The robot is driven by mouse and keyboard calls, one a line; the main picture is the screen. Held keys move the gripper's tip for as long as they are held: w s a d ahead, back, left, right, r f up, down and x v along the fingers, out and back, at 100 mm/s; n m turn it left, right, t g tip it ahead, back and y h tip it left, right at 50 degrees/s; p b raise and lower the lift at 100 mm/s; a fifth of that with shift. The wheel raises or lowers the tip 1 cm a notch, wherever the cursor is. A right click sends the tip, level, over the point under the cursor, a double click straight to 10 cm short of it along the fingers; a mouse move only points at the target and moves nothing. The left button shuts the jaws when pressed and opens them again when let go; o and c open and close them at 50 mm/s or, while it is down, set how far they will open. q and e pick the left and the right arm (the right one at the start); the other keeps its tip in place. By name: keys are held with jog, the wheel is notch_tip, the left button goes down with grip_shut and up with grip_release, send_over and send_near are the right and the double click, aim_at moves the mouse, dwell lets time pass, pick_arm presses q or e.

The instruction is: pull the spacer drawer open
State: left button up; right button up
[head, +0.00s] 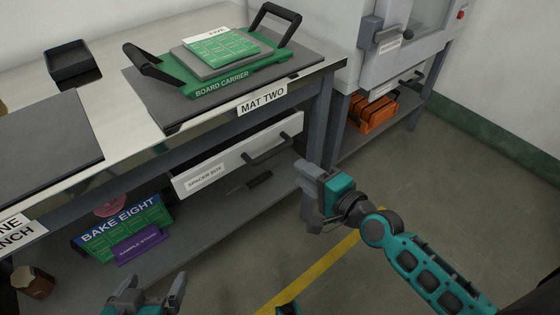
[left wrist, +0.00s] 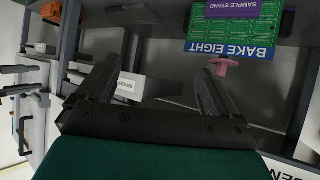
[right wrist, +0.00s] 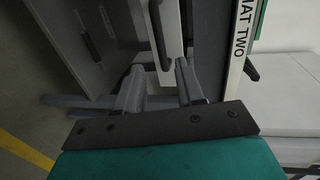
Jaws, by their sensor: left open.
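The white spacer drawer (head: 225,164), labelled "SPACER BOX", sits under the bench top with a dark bar handle (head: 268,150) on its front. A dark gap shows above the front; I cannot tell how far out it stands. My right gripper (head: 308,197) is open and empty, just right of the drawer. In the right wrist view the handle (right wrist: 158,35) lies beyond the fingertips, roughly between them and apart from them. My left gripper (head: 150,288) is open and empty, low in front of the lower shelf. The drawer label (left wrist: 127,87) shows between its fingers.
A green board carrier (head: 222,78) stands on the mat labelled "MAT TWO" above the drawer. A bench leg (head: 318,125) is right of the drawer. The floor in front is clear.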

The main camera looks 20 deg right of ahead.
aim_at(272, 151)
pick_arm(q)
jog(key=shift+w+d+f+b, duration=0.1)
jog(key=shift+d+f+b, duration=0.55)
jog(key=shift+b, duration=0.8)
pick_arm(e)
jog(key=shift+x, duration=6.1)
pick_arm(q)
jog(key=shift+a, duration=0.2)
jog(key=shift+w+a+f+h, duration=0.1)
jog(key=shift+a+h, duration=0.05)
jog(key=shift+h, duration=0.15)
pick_arm(e)
grip_shut()
